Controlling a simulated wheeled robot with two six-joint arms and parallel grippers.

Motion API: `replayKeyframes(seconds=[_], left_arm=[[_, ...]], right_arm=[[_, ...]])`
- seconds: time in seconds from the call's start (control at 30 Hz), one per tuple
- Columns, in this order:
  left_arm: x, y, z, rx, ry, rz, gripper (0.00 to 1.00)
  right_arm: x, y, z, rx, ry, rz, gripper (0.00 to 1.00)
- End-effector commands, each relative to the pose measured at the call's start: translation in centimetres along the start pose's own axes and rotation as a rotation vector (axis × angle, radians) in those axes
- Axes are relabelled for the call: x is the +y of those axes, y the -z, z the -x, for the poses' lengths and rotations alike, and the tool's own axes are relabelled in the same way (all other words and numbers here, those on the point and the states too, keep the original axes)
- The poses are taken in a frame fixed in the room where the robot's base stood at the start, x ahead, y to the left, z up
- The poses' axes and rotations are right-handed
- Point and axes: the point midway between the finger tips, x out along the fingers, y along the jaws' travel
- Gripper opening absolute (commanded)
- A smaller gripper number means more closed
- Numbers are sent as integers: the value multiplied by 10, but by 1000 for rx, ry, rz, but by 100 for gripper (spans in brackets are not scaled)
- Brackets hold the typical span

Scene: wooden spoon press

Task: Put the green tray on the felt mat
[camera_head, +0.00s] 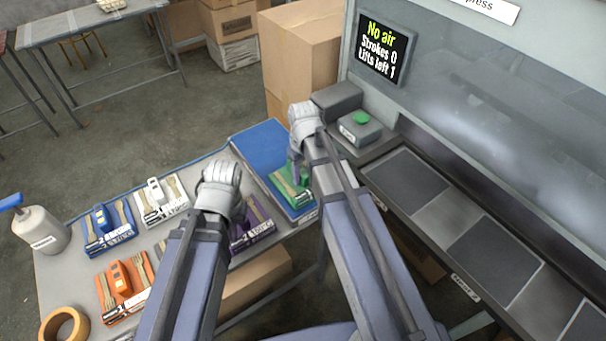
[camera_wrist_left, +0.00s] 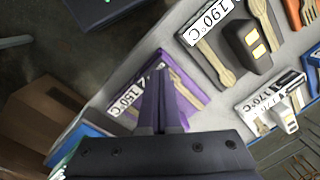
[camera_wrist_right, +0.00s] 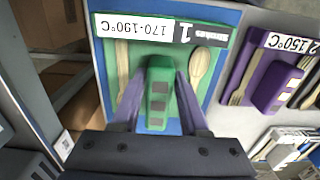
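The green tray (camera_head: 291,186) lies on the near part of the blue mat (camera_head: 257,140), at the right end of the table. In the right wrist view the tray (camera_wrist_right: 125,33) carries a white label, wooden spoons and a green block handle (camera_wrist_right: 159,92). My right gripper (camera_wrist_right: 161,82) has its fingers on either side of that handle, with only slight gaps visible. In the head view my right arm covers part of the tray. My left gripper (camera_wrist_left: 162,80) is shut and empty, above the purple tray (camera_wrist_left: 184,95).
Blue (camera_head: 107,228), white (camera_head: 160,201) and orange (camera_head: 125,287) trays stand on the table, with a pump bottle (camera_head: 40,230) and tape roll (camera_head: 64,325) at its left. The press (camera_head: 500,110) with dark plates is at the right. The far part of the mat is bare.

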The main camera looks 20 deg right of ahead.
Motion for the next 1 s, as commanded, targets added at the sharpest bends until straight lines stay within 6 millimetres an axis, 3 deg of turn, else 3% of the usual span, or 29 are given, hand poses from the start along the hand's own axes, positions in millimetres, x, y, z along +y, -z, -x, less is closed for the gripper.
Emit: replayKeyframes(seconds=[0.2, 0.67, 1.0], left_arm=[[0, 0, 0, 0, 0, 0, 0], [-1, -1, 10, 0, 0, 0, 0], [-5, -3, 51, 0, 0, 0, 0]], right_arm=[[0, 0, 0, 0, 0, 0, 67], [0, 0, 10, 0, 0, 0, 67], [0, 0, 52, 0, 0, 0, 67]])
